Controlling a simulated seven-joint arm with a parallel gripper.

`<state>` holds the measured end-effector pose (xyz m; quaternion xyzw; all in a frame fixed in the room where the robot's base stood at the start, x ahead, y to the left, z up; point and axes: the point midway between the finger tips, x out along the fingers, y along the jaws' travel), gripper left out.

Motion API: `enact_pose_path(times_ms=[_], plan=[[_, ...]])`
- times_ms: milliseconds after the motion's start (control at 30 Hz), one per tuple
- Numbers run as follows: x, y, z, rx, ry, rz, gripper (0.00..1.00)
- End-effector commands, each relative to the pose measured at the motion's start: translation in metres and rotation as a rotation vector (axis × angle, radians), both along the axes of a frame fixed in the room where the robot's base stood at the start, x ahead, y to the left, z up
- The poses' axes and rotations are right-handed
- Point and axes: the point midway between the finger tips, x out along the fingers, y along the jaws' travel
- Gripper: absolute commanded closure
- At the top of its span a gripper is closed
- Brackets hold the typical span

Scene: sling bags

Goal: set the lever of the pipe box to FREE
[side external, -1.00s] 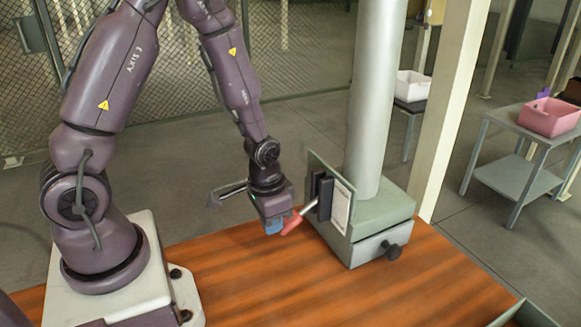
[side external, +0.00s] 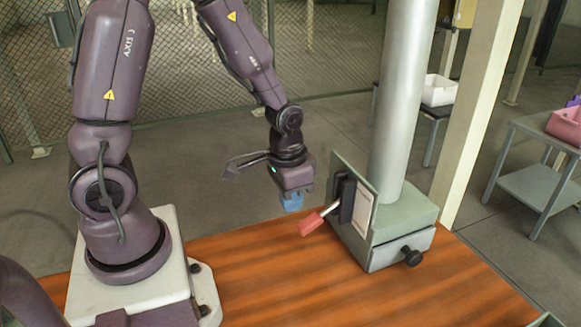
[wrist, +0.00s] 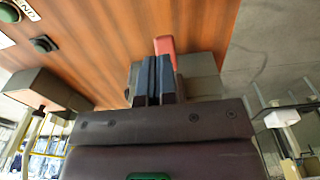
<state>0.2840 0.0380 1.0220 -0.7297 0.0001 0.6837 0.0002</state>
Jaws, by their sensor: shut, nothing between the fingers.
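The pipe box (side external: 400,240) is a grey-green box at the foot of a thick pale pipe on the wooden table. Its lever has a red handle (side external: 311,224) that slants down and left from a dark mount on the box's upright plate (side external: 351,212). The plate's markings are too small to read. My gripper (side external: 291,203), with blue fingertips, is shut and empty, just above and left of the red handle. In the wrist view the shut fingers (wrist: 155,78) partly cover the box, and the red handle (wrist: 164,46) shows just beyond their tips. Contact cannot be told.
A dark knob (side external: 412,257) sticks out of the box's front. The wooden table (side external: 300,285) is clear in front of the box. A pale post (side external: 478,110) stands behind it. Side tables with a white bin (side external: 438,90) and a pink bin (side external: 566,124) stand farther off.

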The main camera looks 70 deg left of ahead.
Motion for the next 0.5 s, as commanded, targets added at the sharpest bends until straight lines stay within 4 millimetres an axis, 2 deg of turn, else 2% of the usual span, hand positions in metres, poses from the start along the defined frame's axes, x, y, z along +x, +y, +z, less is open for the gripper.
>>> enact_pose_path(times_ms=[33, 200, 333, 500], plan=[[0.001, 0.000, 0.013, 0.001, -0.009, 0.000, 1.00], [-0.002, 0.000, 0.043, 0.001, -0.007, 0.001, 1.00], [-0.003, 0.000, 0.060, 0.001, -0.004, 0.001, 1.00], [-0.004, 0.000, 0.069, 0.000, -0.001, 0.001, 1.00]])
